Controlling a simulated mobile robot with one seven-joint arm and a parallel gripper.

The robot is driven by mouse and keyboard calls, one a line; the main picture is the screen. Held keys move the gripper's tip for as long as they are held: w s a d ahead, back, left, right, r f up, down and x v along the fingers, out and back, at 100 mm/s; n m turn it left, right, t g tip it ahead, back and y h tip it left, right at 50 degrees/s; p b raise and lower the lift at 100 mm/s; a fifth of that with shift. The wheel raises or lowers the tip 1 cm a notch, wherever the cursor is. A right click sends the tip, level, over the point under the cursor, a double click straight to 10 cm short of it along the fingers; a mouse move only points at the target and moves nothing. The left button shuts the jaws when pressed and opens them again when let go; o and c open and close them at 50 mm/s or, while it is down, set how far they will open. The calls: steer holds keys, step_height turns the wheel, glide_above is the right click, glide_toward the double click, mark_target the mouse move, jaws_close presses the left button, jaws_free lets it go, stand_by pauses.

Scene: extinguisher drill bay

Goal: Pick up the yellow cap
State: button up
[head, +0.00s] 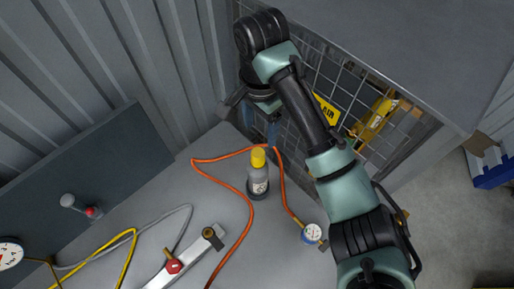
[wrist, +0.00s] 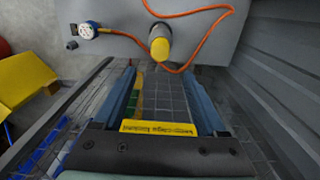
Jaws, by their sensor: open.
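The yellow cap (head: 258,157) sits on top of a small grey bottle (head: 258,182) that stands upright on the grey bench. In the wrist view the yellow cap (wrist: 160,49) shows beyond the fingertips, roughly midway between them. My gripper (head: 264,129) is behind the bottle in the head view, close to the mesh panel and apart from the cap. In the wrist view my gripper (wrist: 160,72) is open, with two blue fingers and nothing between them. In the head view the gripper is partly hidden by my arm.
An orange hose (head: 251,205) loops around the bottle to a round gauge (head: 311,233). A metal bar with a red knob (head: 174,266) and a yellow hose (head: 128,250) lie at the front left. A mesh panel (head: 352,72) stands behind, beside a corrugated wall (head: 110,60).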

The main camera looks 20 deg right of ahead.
mark_target(258, 152)
step_height(258, 152, down, 7)
steer(key=b, duration=0.3)
steer(key=shift+a+r+b, duration=0.1)
steer(key=shift+b, duration=0.3)
steer(key=shift+s+a+f, duration=0.1)
steer(key=shift+a+f, duration=0.05)
steer(key=shift+f, duration=2.15)
steer(key=shift+c, duration=0.3)
jaws_close()
